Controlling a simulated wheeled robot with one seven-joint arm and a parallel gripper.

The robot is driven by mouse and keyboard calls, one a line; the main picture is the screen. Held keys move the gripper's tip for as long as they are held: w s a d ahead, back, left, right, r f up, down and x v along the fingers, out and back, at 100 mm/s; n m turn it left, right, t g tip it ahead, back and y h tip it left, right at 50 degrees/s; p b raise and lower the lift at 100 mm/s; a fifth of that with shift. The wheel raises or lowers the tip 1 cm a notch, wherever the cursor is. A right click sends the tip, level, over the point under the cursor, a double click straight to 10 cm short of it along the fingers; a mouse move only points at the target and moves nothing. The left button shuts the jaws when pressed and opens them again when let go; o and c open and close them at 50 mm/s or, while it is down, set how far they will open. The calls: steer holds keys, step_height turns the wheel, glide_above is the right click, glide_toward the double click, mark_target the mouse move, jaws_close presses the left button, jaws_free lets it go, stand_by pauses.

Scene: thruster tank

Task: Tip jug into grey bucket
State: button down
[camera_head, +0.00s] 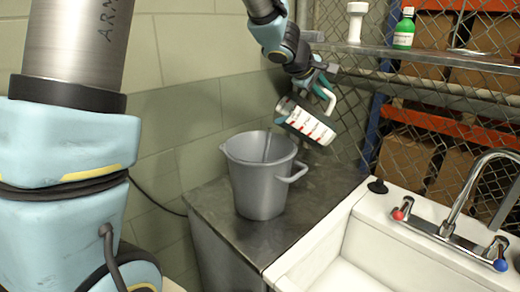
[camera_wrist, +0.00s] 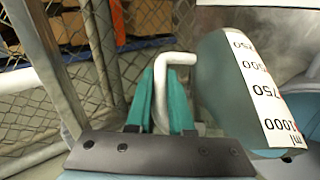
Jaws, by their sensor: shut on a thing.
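My gripper (camera_head: 325,92) is shut on the jug's white handle. In the wrist view its teal fingers (camera_wrist: 160,98) close around the handle (camera_wrist: 178,60), with the jug's body (camera_wrist: 232,75) to the right. The bucket's inside bottom is hidden.
A white sink (camera_head: 350,235) with a tap (camera_head: 468,190) adjoins the counter (camera_head: 310,205) on the right. A block wall stands behind; mesh fencing is close to the jug's right.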

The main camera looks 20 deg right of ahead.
steer(key=shift+a+r+h+b, duration=0.35)
steer(key=shift+a+h+b, duration=0.45)
steer(key=shift+b, duration=1.6)
steer(key=shift+w+a+r+n+h+b, duration=0.1)
steer(key=shift+a+n+h+b, duration=0.6)
steer(key=shift+b, duration=1.3)
